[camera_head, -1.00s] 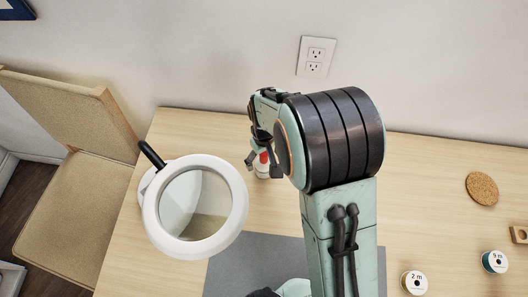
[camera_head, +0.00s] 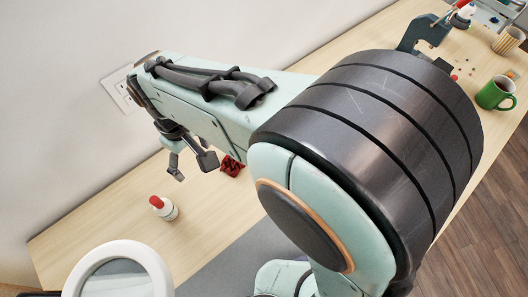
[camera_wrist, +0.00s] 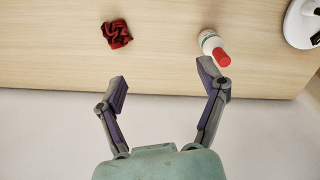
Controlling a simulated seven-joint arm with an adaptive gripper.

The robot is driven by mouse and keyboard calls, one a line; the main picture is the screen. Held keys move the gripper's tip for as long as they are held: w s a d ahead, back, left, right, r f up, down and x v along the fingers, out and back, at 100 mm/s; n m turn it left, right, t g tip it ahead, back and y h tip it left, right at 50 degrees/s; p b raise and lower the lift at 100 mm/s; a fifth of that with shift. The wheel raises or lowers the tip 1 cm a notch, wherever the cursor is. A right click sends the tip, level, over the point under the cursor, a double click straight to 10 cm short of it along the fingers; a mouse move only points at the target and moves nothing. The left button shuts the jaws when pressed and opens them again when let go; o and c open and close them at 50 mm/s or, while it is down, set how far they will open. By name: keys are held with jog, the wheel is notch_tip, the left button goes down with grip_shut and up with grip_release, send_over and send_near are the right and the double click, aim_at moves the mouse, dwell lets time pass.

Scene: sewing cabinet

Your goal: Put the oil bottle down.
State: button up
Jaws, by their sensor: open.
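The oil bottle (camera_head: 164,208) is white with a red cap and stands upright on the wooden table, behind the magnifier lamp in the head view. In the wrist view the bottle (camera_wrist: 212,44) shows beyond the right fingertip, its red cap toward me. My gripper (camera_head: 188,168) hangs above the table, right of the bottle and apart from it. In the wrist view my gripper (camera_wrist: 171,84) has its fingers spread wide with nothing between them.
A crumpled dark red cloth-like thing (camera_head: 232,166) lies right of my gripper. A white ring magnifier (camera_head: 118,250) stands at the near left. A green mug (camera_head: 496,93) is far right. Bare table (camera_head: 100,205) lies left of the bottle.

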jog(key=d+r+m, duration=0.2)
jog(key=d+m, duration=0.1)
jog(key=d, duration=0.4)
jog(key=d+r+m, duration=0.3)
jog(key=d, duration=0.5)
jog(key=s+d+m, duration=0.5)
jog(key=s+d, duration=0.3)
jog(key=shift+s+d+f+m+y, duration=0.3)
jog(key=shift+s+d+f, duration=0.05)
jog(key=shift+s+d, duration=0.05)
